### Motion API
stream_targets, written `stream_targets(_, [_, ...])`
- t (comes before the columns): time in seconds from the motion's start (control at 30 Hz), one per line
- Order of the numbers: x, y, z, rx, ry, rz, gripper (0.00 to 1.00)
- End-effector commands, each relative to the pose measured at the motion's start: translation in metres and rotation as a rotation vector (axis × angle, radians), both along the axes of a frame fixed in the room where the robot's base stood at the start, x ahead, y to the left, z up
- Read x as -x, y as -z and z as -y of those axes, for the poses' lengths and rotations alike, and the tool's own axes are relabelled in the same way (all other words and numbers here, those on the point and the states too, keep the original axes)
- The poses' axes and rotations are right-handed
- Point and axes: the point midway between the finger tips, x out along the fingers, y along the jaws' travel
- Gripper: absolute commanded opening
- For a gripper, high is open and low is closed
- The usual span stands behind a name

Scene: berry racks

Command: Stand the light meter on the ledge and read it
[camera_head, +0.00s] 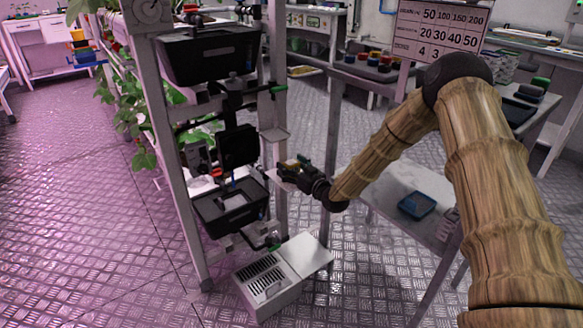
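My arm reaches in from the right, and my dark gripper (288,172) is beside the near upright of the berry rack. A small pale item with yellowish and green parts shows at the fingertips; it is too small to tell whether it is the light meter or whether the fingers are closed on it. A small grey ledge (274,135) sticks out from the rack post, a little above and left of my gripper. No light meter reading can be made out.
The rack holds black bins (208,55) and a lower black tray (232,208), with plants behind. A grey metal box (282,275) stands on the floor. A table (385,190) at right bears a blue tray (416,205). A number chart (440,28) is above. Floor at left is clear.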

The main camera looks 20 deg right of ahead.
Motion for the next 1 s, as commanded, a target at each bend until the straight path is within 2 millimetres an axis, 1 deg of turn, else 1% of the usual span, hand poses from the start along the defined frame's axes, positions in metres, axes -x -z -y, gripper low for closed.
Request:
stream_targets(0.33, [0.0, -0.003, 0.0, 0.0, 0.0, 0.0, 0.73])
stream_targets(0.43, [0.006, -0.003, 0.003, -0.001, 0.001, -0.001, 0.73])
stream_targets(0.57, [0.023, -0.005, 0.009, -0.001, 0.002, -0.003, 0.73])
stream_targets(0.8, [0.065, -0.005, 0.025, -0.002, 0.001, -0.002, 0.73])
stream_targets(1.0, [0.095, -0.004, 0.035, -0.001, 0.001, -0.001, 0.73])
